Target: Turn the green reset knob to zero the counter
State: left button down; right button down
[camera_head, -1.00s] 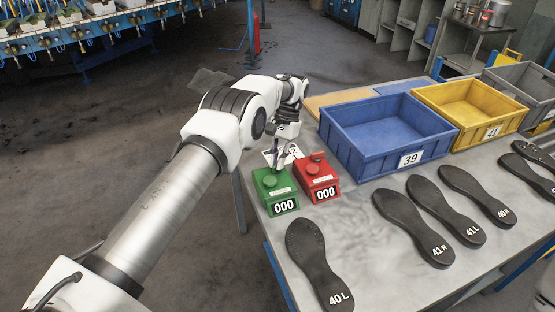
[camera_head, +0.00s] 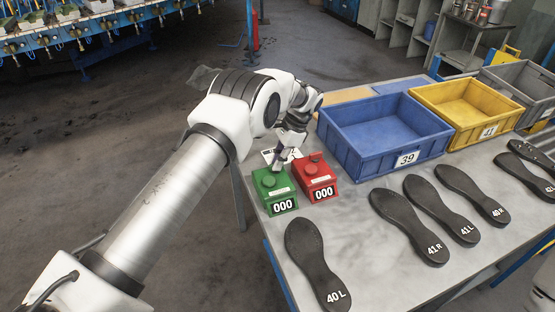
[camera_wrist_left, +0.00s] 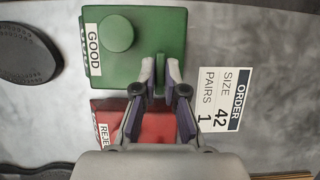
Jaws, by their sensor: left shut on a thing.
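The green counter box (camera_head: 274,193) stands on the near left part of the table, and its display reads 000. In the left wrist view the same green box (camera_wrist_left: 168,30) carries a GOOD label and a round green button (camera_wrist_left: 117,37) on top. My left gripper (camera_wrist_left: 160,72) is shut on this knob, one finger on each side. In the head view the left gripper (camera_head: 277,162) is at the back of the green box, and the knob is hidden there. My right gripper is not in view.
A red counter box (camera_head: 318,183), also at 000, stands right beside the green one. A white order card (camera_wrist_left: 224,98) lies behind the boxes. A blue crate (camera_head: 350,148), a yellow crate (camera_head: 447,121) and several black soles (camera_head: 317,262) occupy the table to the right.

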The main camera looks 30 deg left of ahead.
pick_arm(q)
jog(key=shift+f, duration=0.15)
jog(key=c, duration=1.2)
grip_release()
jog(key=shift+c, duration=0.2)
jog(key=v, duration=1.2)
